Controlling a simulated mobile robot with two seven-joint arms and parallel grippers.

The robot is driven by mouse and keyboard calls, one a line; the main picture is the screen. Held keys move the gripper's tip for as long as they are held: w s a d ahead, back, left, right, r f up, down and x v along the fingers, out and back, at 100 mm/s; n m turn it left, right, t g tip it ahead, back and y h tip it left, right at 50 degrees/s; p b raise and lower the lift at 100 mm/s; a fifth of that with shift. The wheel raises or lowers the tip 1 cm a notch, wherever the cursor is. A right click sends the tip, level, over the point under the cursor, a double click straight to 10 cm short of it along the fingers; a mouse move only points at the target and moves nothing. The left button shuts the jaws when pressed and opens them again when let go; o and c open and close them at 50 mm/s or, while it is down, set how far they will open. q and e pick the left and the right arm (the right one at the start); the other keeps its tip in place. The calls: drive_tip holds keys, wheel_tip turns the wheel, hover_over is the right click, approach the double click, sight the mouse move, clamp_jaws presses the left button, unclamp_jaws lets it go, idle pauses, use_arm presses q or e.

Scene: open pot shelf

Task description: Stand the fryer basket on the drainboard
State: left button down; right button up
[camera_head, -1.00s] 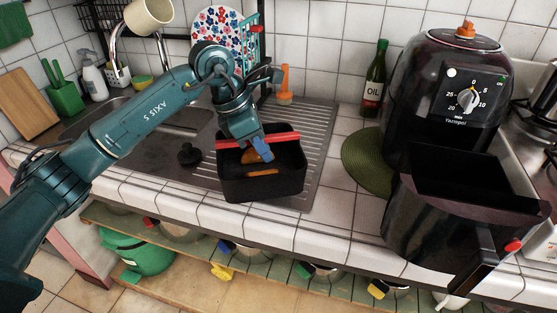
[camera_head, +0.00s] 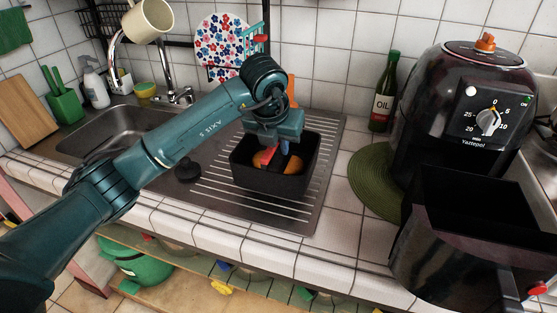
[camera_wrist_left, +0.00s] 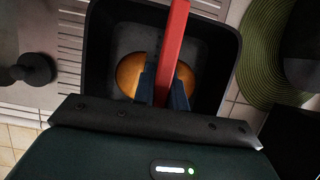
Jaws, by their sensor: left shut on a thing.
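The fryer basket (camera_head: 272,180) is a black, square, open-topped bin with a red handle bar (camera_wrist_left: 176,30) across its top. Brown-orange food pieces (camera_wrist_left: 130,72) lie inside it. My left gripper (camera_head: 280,153) comes down from above and is shut on the handle bar; its dark blue fingers (camera_wrist_left: 163,84) straddle the bar in the left wrist view. The basket is upright over the ridged steel drainboard (camera_head: 225,200). I cannot tell whether its base touches the ridges. My right gripper is not in view.
A black stopper (camera_head: 188,172) lies left of the basket. The sink bowl (camera_head: 105,132) is further left. A green round mat (camera_head: 375,185), an oil bottle (camera_head: 384,95) and the air fryer (camera_head: 455,110) with its pulled-out drawer (camera_head: 450,245) stand to the right.

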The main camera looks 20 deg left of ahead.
sight(280, 164)
use_arm(q)
drive_tip(key=shift+f, duration=2.1)
drive_tip(key=c, duration=1.4)
unclamp_jaws()
drive_tip(key=shift+f, duration=0.1)
drive_tip(key=shift+c, duration=0.2)
drive_tip(key=v, duration=1.2)
drive_tip(key=shift+s, duration=0.1)
